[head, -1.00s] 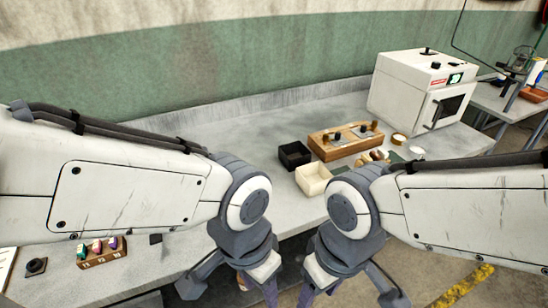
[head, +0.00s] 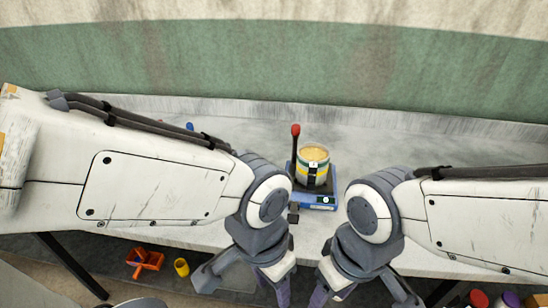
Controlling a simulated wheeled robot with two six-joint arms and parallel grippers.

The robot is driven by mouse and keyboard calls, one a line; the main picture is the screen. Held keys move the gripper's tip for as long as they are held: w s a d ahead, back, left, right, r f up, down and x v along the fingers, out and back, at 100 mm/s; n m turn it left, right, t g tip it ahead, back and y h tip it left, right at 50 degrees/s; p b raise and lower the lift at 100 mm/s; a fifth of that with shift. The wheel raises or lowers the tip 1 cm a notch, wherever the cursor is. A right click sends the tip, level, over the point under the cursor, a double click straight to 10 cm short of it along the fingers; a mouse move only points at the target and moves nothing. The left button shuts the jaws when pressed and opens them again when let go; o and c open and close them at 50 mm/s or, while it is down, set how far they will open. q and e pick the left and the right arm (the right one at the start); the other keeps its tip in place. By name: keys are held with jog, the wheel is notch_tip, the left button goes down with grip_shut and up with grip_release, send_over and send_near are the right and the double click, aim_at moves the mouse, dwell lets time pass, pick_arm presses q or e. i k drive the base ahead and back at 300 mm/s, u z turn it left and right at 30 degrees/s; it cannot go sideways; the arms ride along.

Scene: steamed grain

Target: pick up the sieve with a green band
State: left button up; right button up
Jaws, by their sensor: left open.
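A round vessel (head: 314,157) with yellow contents and a yellow band stands upright on a blue device (head: 322,200) on the bench. My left gripper (head: 277,288) is low in the picture, in front of the bench edge, apart from the device; it is open, with its fingertips partly cut off. My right gripper (head: 328,290) is beside it to the right, also cut off at the bottom; its jaws cannot be read.
A post with a red knob (head: 295,130) rises beside the vessel. The grey bench (head: 410,150) is clear to the right. My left arm hides much of the bench's left part. An orange item (head: 146,260) and a yellow one (head: 181,267) are low at left.

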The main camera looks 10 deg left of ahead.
aim_at(313, 156)
jog(key=u, duration=2.35)
jog(key=i, duration=1.6)
jog(key=z, duration=2.95)
